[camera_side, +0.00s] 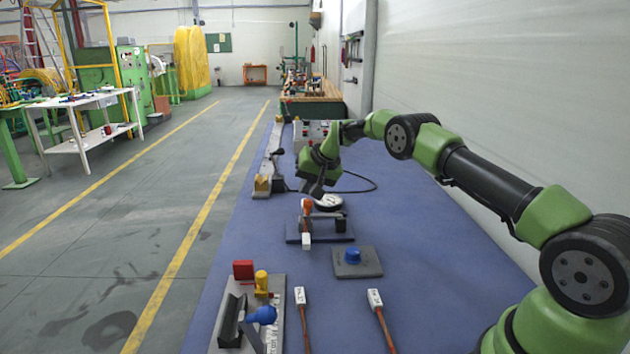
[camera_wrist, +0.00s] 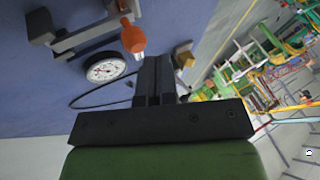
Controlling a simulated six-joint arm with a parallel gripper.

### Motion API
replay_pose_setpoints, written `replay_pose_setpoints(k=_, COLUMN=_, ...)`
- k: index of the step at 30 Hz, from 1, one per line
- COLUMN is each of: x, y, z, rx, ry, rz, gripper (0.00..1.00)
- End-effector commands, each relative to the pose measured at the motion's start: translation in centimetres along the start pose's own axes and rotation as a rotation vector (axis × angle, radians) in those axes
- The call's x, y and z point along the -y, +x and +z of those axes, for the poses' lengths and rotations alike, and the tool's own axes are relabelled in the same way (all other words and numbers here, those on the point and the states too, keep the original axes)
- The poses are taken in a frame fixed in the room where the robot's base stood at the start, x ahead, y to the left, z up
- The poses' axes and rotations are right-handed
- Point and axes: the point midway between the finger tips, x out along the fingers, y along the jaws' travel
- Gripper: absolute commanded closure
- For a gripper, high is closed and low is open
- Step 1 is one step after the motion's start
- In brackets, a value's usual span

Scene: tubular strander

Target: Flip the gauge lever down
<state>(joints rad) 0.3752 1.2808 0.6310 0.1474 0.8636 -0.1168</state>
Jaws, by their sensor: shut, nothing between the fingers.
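A small gauge fixture (camera_side: 318,228) stands on the blue bench top, with a dark base and a bar across it. An orange lever knob (camera_side: 307,206) stands up at its left end; a white block (camera_side: 306,240) is in front. The orange knob (camera_wrist: 132,38) also shows in the wrist view. A white round dial (camera_side: 329,202) lies just behind the fixture; it also shows in the wrist view (camera_wrist: 106,70). My gripper (camera_side: 312,189) is shut and empty, above and just behind the orange knob. In the wrist view the fingertips (camera_wrist: 155,62) are close to the knob; contact cannot be told.
A blue knob on a grey plate (camera_side: 366,270) lies in front right. Two white-tagged rods (camera_side: 302,310) and a grey tray (camera_side: 275,330) with coloured parts are nearer. A black cable (camera_side: 355,181) curves behind. A wall runs along the right.

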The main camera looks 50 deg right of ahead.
Motion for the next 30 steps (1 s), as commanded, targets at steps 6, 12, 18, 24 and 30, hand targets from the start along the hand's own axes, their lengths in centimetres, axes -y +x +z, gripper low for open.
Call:
replay_pose_setpoints(k=6, x=0.33, y=0.75, z=0.24, rx=0.0, ry=-0.002, rz=0.0, gripper=1.0)
replay_pose_setpoints(k=12, x=0.41, y=0.9, z=0.28, rx=0.0, ry=-0.001, rz=0.0, gripper=1.0)
replay_pose_setpoints(k=18, x=0.4, y=0.9, z=0.28, rx=0.0, ry=-0.001, rz=0.0, gripper=1.0)
replay_pose_setpoints(k=24, x=0.4, y=0.86, z=0.26, rx=0.0, ry=-0.001, rz=0.0, gripper=1.0)
replay_pose_setpoints(k=30, x=0.45, y=-0.06, z=0.18, rx=0.0, ry=-0.001, rz=-0.001, gripper=1.0)
